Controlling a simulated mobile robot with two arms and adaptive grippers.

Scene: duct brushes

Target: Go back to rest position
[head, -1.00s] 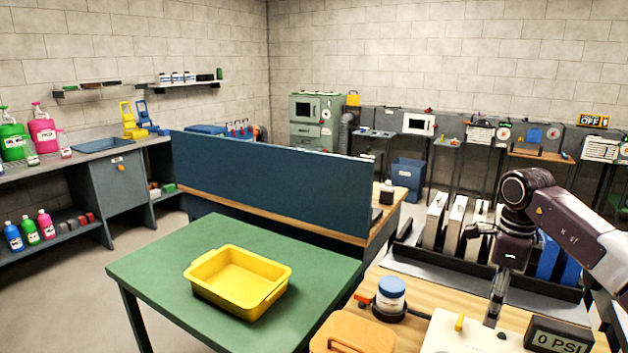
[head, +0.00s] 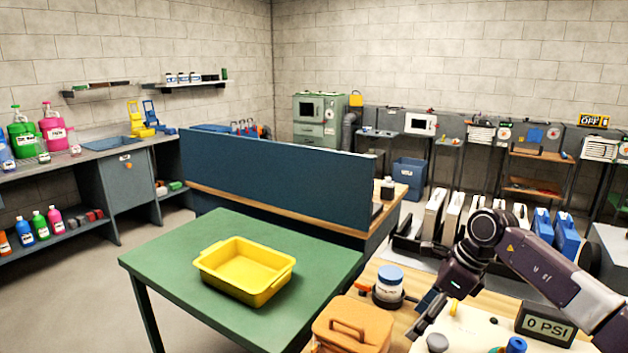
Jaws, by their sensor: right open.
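My right gripper (head: 424,322) is at the lower right of the head view, on a dark arm that comes in from the right and bends downward. It is open and I see nothing in it. It hangs over the white panel of a bench device (head: 478,328), left of its "0 PSI" display (head: 546,326). I cannot tell whether the fingertips touch the panel. My left gripper is not in view.
A blue-lidded jar (head: 389,285) and an orange case (head: 352,328) stand close left of the right gripper. A yellow tray (head: 245,272) sits on the green table (head: 316,250). Behind the arm is a rack with white and blue panels (head: 567,238).

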